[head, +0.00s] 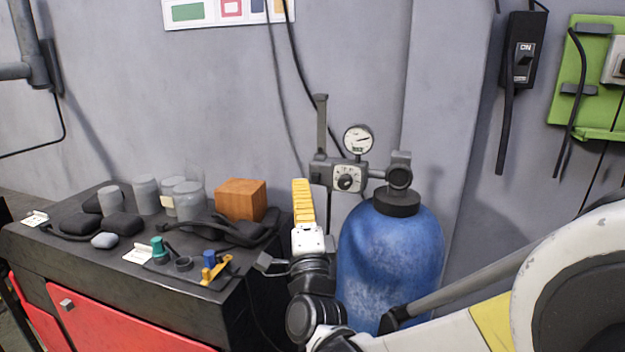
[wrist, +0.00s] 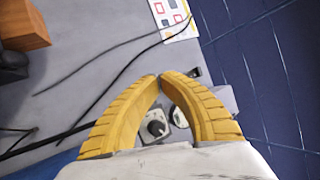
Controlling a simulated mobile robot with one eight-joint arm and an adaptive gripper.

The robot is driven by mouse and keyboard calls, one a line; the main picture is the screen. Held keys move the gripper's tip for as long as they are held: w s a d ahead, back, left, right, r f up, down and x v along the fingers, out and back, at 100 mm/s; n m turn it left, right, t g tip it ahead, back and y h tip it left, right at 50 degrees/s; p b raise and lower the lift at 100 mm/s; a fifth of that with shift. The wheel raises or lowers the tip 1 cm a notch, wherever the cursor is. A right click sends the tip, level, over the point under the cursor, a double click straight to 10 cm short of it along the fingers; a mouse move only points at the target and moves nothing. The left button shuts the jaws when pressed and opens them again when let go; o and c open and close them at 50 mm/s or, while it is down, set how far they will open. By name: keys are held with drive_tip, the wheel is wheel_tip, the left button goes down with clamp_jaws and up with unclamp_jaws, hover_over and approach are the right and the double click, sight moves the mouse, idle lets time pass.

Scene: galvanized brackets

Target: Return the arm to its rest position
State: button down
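My gripper (head: 301,184) points upward in the middle of the head view, its ridged yellow fingers in front of the wall and just left of the blue gas cylinder (head: 392,250). In the wrist view the two curved fingers meet at their tips (wrist: 161,77), with nothing between them. The regulator knob (wrist: 155,127) shows behind them through the gap between the bowed fingers. My arm comes in from the lower right and partly covers the cylinder. No marker of the rest position shows.
A regulator with a gauge (head: 358,140) tops the cylinder close to my gripper's right. A black-topped bench (head: 60,243) at left bears grey canisters (head: 146,195), a wooden block (head: 240,200) and small parts. Cables hang along the wall. Open wall lies above the gripper.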

drive_tip(key=s+d+f+n+g+b, duration=0.4)
drive_tip(key=f+n+b, duration=0.1)
drive_tip(key=f, duration=0.5)
drive_tip(key=s+d+f+n+g+b, duration=0.4)
drive_tip(key=s+f+b, duration=0.15)
drive_tip(key=f, duration=0.35)
drive_tip(key=s+d+f+n+g+b, duration=0.35)
drive_tip(key=f+n+b, duration=0.2)
drive_tip(key=f, duration=0.45)
drive_tip(key=s+d+f+n+g+h+b, duration=0.1)
drive_tip(key=s+d+f+g+b, duration=0.1)
drive_tip(key=s+d+f, duration=0.2)
drive_tip(key=s+d+f+n+g+h+b, duration=0.1)
drive_tip(key=s+d+f+g+b, duration=0.1)
drive_tip(key=s+f, duration=0.6)
drive_tip(key=shift+s+d+g, duration=0.2)
drive_tip(key=shift+d+g, duration=0.15)
drive_tip(key=shift+d, duration=0.55)
